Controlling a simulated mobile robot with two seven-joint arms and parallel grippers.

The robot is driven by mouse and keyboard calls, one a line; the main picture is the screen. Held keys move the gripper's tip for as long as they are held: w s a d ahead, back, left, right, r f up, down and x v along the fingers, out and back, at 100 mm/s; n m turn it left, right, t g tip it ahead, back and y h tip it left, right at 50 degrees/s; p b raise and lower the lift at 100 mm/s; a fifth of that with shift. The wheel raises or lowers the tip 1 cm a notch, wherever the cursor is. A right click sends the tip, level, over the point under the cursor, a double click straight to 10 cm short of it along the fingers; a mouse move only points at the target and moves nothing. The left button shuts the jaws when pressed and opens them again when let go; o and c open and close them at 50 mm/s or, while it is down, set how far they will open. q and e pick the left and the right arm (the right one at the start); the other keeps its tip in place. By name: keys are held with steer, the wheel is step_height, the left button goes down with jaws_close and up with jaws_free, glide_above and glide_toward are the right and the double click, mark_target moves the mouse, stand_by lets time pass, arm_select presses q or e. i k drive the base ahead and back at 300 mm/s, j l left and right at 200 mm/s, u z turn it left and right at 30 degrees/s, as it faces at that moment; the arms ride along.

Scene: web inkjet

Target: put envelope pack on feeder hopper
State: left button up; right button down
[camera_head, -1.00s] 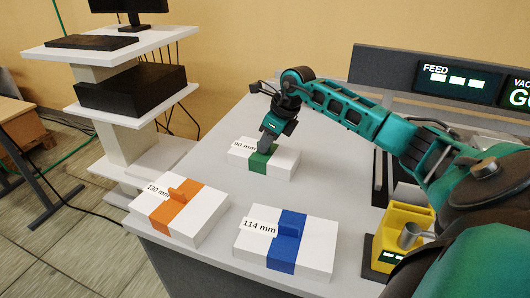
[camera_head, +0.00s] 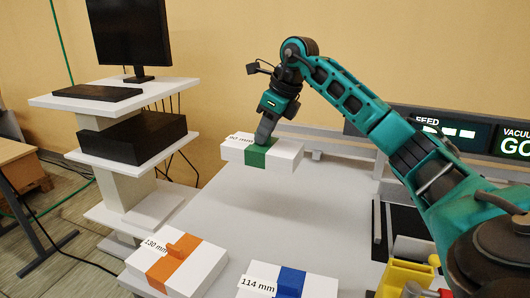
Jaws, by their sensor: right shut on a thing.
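A white envelope pack with a green band (camera_head: 287,157) hangs in the air above the grey table; its label is hard to read, perhaps 80 or 90 mm. My right gripper (camera_head: 265,138) is shut on the top of the green band and hides part of it. An orange-banded pack labelled 130 mm (camera_head: 207,268) and a blue-banded pack labelled 114 mm (camera_head: 318,288) lie at the near side of the table. A dark bay with rails (camera_head: 404,232), perhaps the feeder hopper, is at the right, partly behind my right arm. My left gripper is not in view.
A FEED display (camera_head: 437,128) stands at the back right. A yellow device (camera_head: 405,277) is at the lower right. A white cart (camera_head: 125,128) with a monitor stands at the left. The table middle (camera_head: 300,215) is clear.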

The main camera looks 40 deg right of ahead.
mark_target(422, 238)
steer(key=k+l+z, duration=0.2)
steer(key=z, duration=0.15)
steer(key=k+l+z, duration=0.2)
steer(key=z, duration=0.2)
steer(key=l, duration=0.1)
